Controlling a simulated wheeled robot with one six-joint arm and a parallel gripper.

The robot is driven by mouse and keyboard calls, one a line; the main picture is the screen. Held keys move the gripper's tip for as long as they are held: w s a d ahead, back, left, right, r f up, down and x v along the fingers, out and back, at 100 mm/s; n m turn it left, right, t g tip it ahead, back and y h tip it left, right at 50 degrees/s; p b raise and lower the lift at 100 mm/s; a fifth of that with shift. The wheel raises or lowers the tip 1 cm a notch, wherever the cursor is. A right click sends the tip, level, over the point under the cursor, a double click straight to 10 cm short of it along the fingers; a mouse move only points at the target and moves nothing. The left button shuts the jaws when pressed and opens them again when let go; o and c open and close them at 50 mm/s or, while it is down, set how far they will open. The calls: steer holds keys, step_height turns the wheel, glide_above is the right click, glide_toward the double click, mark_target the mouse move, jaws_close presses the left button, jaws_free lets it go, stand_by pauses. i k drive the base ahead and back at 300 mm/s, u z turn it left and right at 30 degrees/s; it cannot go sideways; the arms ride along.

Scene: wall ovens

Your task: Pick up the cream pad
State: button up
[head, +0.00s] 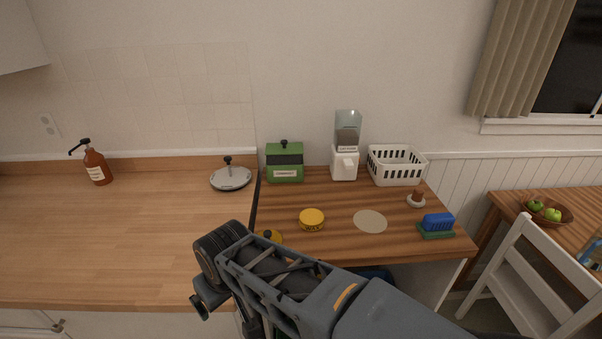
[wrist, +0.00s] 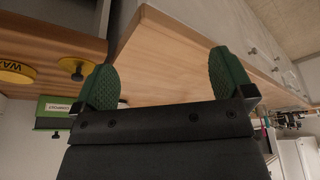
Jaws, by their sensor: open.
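The cream pad (head: 370,221) is a flat, round, pale beige disc. It lies on the right-hand wooden counter (head: 335,245) in the head view, between a yellow tin and a blue-and-green brush. I do not see it in the wrist view. My gripper (wrist: 164,80) is open and empty, with its two green fingers wide apart in front of a wooden counter edge. In the head view my gripper is low and left of the pad, well apart from it, and mostly hidden behind my arm.
Near the pad are the yellow tin (head: 312,219), a yellow lid (head: 269,237) partly behind my arm, the brush (head: 437,225) and a small brown-topped item (head: 416,199). A green box (head: 285,162), a dispenser (head: 345,150) and a white basket (head: 396,165) stand behind. The left counter (head: 130,230) is mostly clear.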

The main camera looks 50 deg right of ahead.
mark_target(416, 199)
steer(key=z, duration=2.55)
